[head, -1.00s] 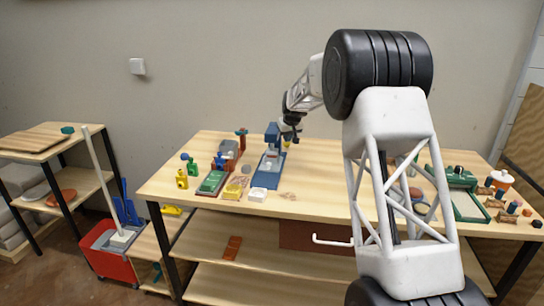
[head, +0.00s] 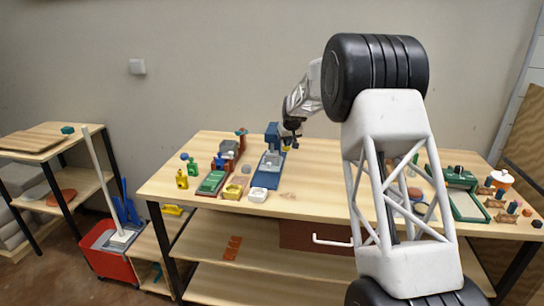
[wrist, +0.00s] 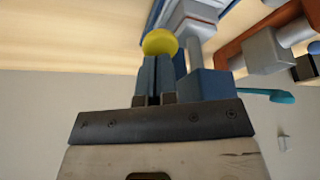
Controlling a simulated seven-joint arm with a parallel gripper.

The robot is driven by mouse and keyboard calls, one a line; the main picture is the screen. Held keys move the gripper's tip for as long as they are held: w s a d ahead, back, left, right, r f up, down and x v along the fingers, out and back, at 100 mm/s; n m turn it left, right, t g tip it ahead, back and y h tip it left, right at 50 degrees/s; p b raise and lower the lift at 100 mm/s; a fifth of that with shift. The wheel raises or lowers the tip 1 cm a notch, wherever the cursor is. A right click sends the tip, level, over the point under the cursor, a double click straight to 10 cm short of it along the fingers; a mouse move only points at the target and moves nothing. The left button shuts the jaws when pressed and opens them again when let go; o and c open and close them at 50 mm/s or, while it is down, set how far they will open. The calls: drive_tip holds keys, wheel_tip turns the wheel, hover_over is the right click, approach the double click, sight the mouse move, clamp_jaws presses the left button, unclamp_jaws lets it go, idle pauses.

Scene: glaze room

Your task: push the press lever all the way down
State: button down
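The blue press (head: 270,158) stands on the worktable, left of my arm in the head view. Its blue upright and head also show in the wrist view (wrist: 206,85), just right of the fingers. The yellow knob (wrist: 160,42) of the press lever lies at the far end of my fingers in the wrist view. My gripper (wrist: 157,75) appears shut, its two fingers side by side with only a thin dark gap and nothing seen between them. In the head view my gripper (head: 292,142) is beside the press head, at its right. Whether the fingertips touch the knob I cannot tell.
Small bottles and blocks (head: 182,180) and a green-topped tray (head: 212,183) stand left of the press. A white block (head: 258,194) lies in front of it. A green frame (head: 468,205) and small items are at the right. The table behind my gripper is clear.

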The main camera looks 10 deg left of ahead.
wheel_tip(320, 180, up, 10)
drive_tip(key=shift+r, duration=0.15)
idle(1.4)
drive_tip(key=shift+r, duration=0.1)
idle(0.6)
drive_tip(key=shift+r, duration=2.45)
